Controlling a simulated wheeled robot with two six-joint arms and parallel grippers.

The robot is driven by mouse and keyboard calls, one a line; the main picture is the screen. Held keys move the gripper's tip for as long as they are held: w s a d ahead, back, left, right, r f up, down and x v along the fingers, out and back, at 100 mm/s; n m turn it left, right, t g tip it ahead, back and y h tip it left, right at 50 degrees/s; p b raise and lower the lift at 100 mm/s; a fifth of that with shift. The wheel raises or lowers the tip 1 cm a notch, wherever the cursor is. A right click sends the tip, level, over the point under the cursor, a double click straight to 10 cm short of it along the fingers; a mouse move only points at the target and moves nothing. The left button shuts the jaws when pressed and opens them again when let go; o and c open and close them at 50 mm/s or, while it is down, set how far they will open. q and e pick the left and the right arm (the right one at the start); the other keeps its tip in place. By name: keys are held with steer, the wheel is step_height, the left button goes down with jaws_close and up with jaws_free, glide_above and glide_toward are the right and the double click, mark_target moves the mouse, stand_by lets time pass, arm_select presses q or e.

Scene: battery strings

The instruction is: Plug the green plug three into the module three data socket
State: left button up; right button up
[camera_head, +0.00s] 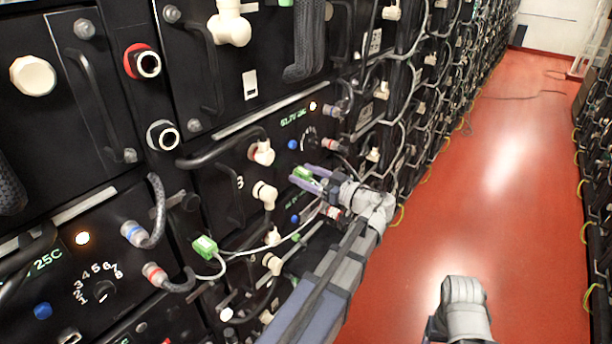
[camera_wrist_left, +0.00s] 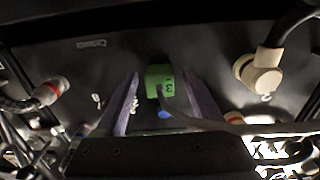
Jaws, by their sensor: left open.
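The green plug three (camera_head: 303,174) is at the face of the module marked 3 (camera_head: 228,190). In the left wrist view the plug (camera_wrist_left: 160,79) shows a dark 3 and a pale cable runs off it to the right. My left gripper (camera_head: 312,179) is open, with one purple finger on each side of the plug and a visible gap to each. The data socket is not seen; the plug seems to cover that spot, but I cannot tell how deep it sits.
Another green plug (camera_head: 205,246) hangs on a white cable at the lower left. A cream connector (camera_wrist_left: 262,75) with a black cable is right of the plug. A grey and red connector (camera_wrist_left: 50,88) is at the left.

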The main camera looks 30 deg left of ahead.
arm_select(q)
steer(key=d, duration=0.7)
steer(key=shift+s+d, duration=0.35)
